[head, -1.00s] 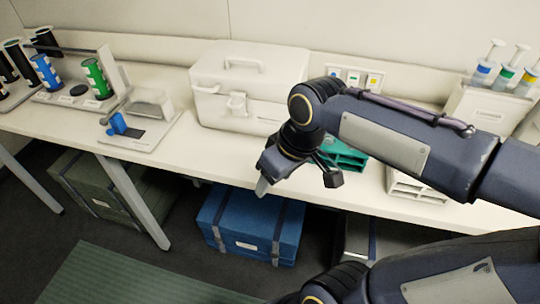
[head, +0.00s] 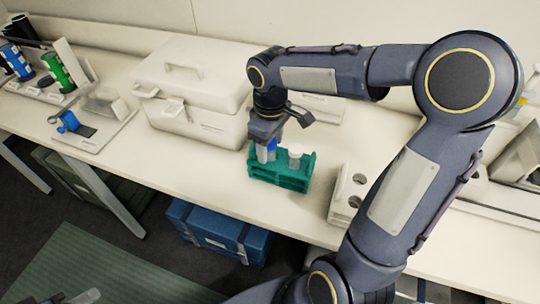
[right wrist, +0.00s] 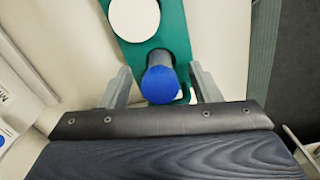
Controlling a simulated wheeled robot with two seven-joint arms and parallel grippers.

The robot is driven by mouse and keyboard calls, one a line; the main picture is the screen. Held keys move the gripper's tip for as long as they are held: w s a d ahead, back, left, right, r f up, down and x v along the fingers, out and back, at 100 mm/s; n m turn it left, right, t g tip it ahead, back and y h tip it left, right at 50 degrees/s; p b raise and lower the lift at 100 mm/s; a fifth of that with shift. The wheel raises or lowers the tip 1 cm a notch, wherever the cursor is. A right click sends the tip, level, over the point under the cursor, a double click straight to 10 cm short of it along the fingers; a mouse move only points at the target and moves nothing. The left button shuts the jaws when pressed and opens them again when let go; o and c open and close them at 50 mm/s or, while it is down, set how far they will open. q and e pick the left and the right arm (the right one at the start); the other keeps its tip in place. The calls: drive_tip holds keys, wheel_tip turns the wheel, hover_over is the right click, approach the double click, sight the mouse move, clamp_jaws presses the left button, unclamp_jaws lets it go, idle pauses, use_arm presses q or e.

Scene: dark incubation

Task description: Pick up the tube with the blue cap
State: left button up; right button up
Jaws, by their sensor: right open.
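The tube with the blue cap (head: 272,147) stands in the green rack (head: 293,180) on the bench; only its upper part shows. A tube with a white cap (head: 295,154) stands beside it in the same rack. My right gripper (head: 265,150) is open, pointing down at the rack's left end. In the right wrist view the blue cap (right wrist: 159,84) lies between the two open fingers (right wrist: 161,88), with a gap visible on each side. The white cap (right wrist: 134,18) is just beyond. A grey tip at the head view's bottom left edge may be my left gripper (head: 84,297); its jaws cannot be made out.
A large white case (head: 193,100) stands close behind and left of the rack. A white holder with round holes (head: 347,195) is to the right. Blue and green cylinders stand at the far left. A blue box (head: 217,232) lies under the bench. Bench in front of the case is clear.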

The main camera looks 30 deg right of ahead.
drive_tip(key=shift+f, duration=0.65)
drive_tip(key=c, duration=1.1)
